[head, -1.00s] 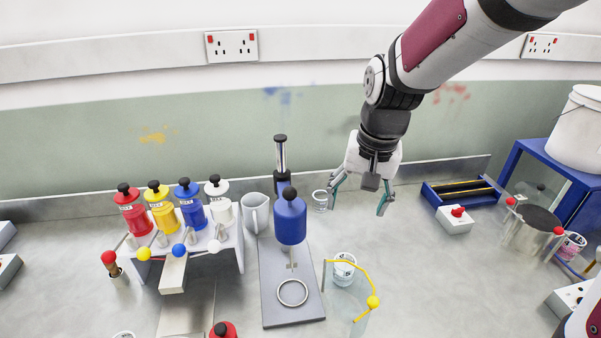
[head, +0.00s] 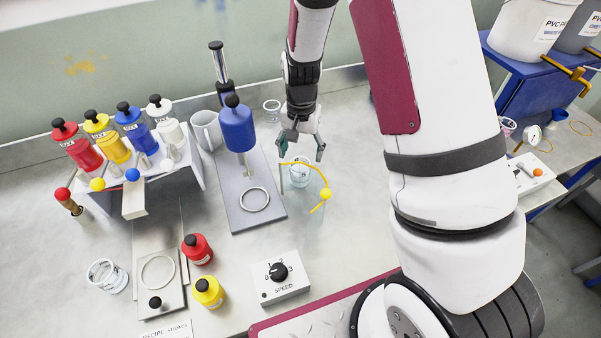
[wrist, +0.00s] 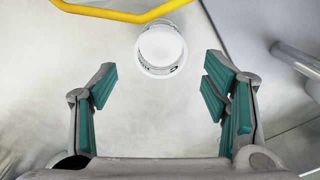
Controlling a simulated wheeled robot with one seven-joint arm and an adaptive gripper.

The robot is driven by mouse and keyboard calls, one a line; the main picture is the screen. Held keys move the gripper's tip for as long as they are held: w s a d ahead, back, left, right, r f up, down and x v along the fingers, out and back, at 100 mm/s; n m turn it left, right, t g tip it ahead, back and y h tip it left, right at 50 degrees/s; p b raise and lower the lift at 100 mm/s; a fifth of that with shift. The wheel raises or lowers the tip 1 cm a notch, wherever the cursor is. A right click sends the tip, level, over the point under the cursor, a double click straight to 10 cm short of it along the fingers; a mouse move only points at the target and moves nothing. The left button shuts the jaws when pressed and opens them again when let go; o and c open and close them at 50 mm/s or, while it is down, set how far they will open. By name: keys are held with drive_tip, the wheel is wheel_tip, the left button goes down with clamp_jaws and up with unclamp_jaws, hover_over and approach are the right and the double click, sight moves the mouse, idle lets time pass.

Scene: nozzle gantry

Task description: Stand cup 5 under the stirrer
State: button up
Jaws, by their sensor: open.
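The stirrer has a blue motor head (head: 237,128) on a post, above a grey base plate (head: 271,208) with a pale ring (head: 254,199) marked on it. A clear cup (head: 299,173) with a dark mark stands upright right of the plate; I cannot read its number surely. It also shows in the wrist view (wrist: 161,50), past my fingertips and roughly centred between them. My gripper (head: 301,152) is open and empty, just behind and above this cup, fingers pointing down. Its teal finger pads show in the wrist view (wrist: 158,88), apart from the cup.
A yellow bar with a ball (head: 326,194) passes close by the cup. Another clear cup (head: 272,107) stands behind, and one (head: 107,276) at front left. A speed box (head: 281,280), red bottle (head: 197,249) and yellow bottle (head: 209,291) stand in front. A jug (head: 206,130) is left of the stirrer.

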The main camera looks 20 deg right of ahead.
drive_tip(key=shift+w+f+p, duration=0.1)
drive_tip(key=shift+f+p, duration=0.5)
drive_tip(key=shift+f, duration=2.7)
drive_tip(key=c, duration=1.4)
drive_tip(key=shift+c, duration=0.2)
drive_tip(key=shift+r, duration=0.1)
